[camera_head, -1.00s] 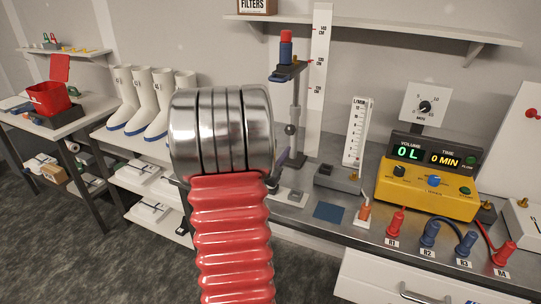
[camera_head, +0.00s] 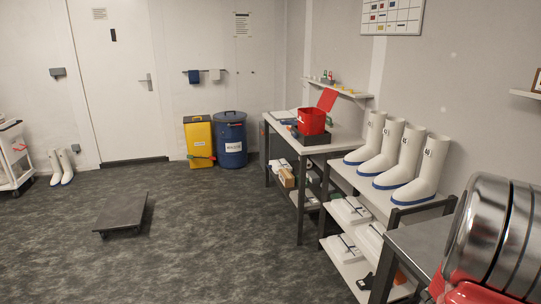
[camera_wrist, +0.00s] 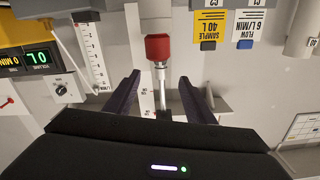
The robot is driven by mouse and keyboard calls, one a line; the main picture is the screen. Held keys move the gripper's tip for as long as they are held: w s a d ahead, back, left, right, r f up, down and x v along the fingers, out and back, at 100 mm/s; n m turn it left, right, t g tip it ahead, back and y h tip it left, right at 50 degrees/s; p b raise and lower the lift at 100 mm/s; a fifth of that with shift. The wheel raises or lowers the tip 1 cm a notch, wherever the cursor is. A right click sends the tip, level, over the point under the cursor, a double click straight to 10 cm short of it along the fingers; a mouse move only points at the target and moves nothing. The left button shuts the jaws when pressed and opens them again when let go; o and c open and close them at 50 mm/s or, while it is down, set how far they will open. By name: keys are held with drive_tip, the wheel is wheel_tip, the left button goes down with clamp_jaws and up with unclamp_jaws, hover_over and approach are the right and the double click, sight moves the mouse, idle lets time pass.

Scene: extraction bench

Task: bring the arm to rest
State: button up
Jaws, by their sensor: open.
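My gripper (camera_wrist: 159,78) shows in the wrist view with its two dark fingers spread apart. Nothing is held between them. A red fitting (camera_wrist: 158,47) with a metal rod shows between the fingertips in the picture; how far it lies from them I cannot tell. In the head view, only a silver and red part of my arm (camera_head: 490,235) shows at the lower right; my gripper is out of that view.
The wrist view is upside down, with a yellow meter (camera_wrist: 14,32), a scale (camera_wrist: 90,50) and wall labels (camera_wrist: 207,24). In the head view, a low platform (camera_head: 122,214) stands on open floor. White boots (camera_head: 421,172) and a red box (camera_head: 312,121) stand on tables at right.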

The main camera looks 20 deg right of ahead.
drive_tip(key=shift+w, duration=0.1)
drive_tip(key=w+a+r+n+t+y, duration=0.1)
drive_tip(key=w+a+n+t+y, duration=0.1)
drive_tip(key=w+a+t, duration=0.45)
drive_tip(key=w+a+r+n+t+y, duration=0.1)
drive_tip(key=w+a+n, duration=0.2)
drive_tip(key=w, duration=0.7)
drive_tip(key=w+a+r+n+t+y, duration=0.15)
drive_tip(key=w+a+n+y, duration=0.35)
drive_tip(key=a, duration=0.8)
drive_tip(key=w+a+r+n+t+y, duration=0.1)
drive_tip(key=w+a+n+t+y, duration=0.35)
drive_tip(key=a, duration=0.85)
drive_tip(key=s+a+n+g+y, duration=0.1)
drive_tip(key=a+n+g+y, duration=0.15)
drive_tip(key=a, duration=0.85)
drive_tip(key=s+a+f+n+g+y, duration=0.2)
drive_tip(key=s+a+n+g+y, duration=0.1)
drive_tip(key=s+a, duration=0.9)
drive_tip(key=shift+s+n+g, duration=0.4)
drive_tip(key=shift+s+n, duration=0.3)
drive_tip(key=shift+s, duration=0.5)
